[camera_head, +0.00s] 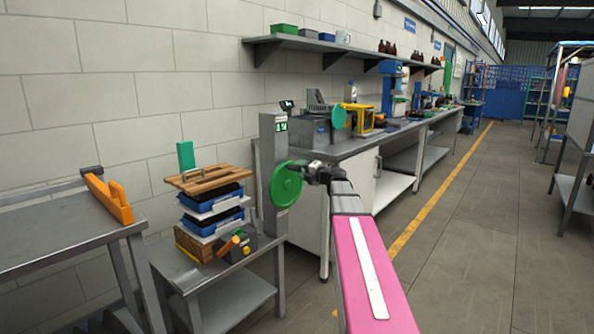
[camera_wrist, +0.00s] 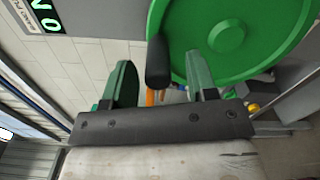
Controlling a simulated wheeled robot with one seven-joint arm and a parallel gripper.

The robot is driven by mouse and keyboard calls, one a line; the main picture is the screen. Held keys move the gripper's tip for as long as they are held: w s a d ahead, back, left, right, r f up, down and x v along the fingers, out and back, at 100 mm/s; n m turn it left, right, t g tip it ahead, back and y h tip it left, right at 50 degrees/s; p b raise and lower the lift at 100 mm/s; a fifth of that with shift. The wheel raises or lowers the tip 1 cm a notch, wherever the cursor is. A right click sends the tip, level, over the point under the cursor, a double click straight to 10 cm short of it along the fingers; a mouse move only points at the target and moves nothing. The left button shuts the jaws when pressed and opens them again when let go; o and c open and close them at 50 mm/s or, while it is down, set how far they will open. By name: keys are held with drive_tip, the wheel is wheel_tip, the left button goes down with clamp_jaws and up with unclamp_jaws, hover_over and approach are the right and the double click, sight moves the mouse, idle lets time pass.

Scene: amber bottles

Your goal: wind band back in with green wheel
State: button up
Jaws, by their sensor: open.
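The green wheel (camera_head: 286,185) is mounted on the side of a grey post (camera_head: 268,150) with a small lit display. In the wrist view the wheel (camera_wrist: 225,38) fills the upper right, with a black crank knob (camera_wrist: 158,62) standing out near its left edge. My gripper (camera_head: 314,172) is at the right side of the wheel. In the wrist view its two greenish fingers (camera_wrist: 160,84) are spread, with the knob showing between them and a gap on each side. I cannot tell whether either finger touches the knob. I cannot make out the band for certain.
Left of the post, a low metal table (camera_head: 225,268) carries stacked blue trays (camera_head: 212,211) and a wooden board (camera_head: 208,179). An orange piece (camera_head: 108,198) lies on the left bench. A workbench (camera_head: 345,147) stands behind the wheel.

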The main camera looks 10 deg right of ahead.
drive_tip(key=v, duration=0.7)
drive_tip(key=shift+s, duration=0.15)
drive_tip(key=shift+f, duration=0.1)
